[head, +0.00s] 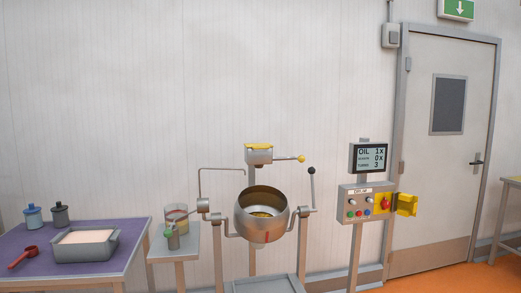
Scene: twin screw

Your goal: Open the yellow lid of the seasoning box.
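A small metal box (259,157) stands on a post behind the round kettle, and a yellow lid (258,146) lies flat across its top. I take this as the seasoning box; no label on it is readable. A rod with a yellow ball end (301,159) sticks out from its right side. The inside of the box is hidden. Neither of my grippers is in view.
The tilting metal kettle (247,217) stands in front of the box, with a black-knobbed lever (311,171) at its right. A control panel (365,202) with a yellow side piece (406,204) stands farther right. A purple-topped table (30,270) holds containers at left.

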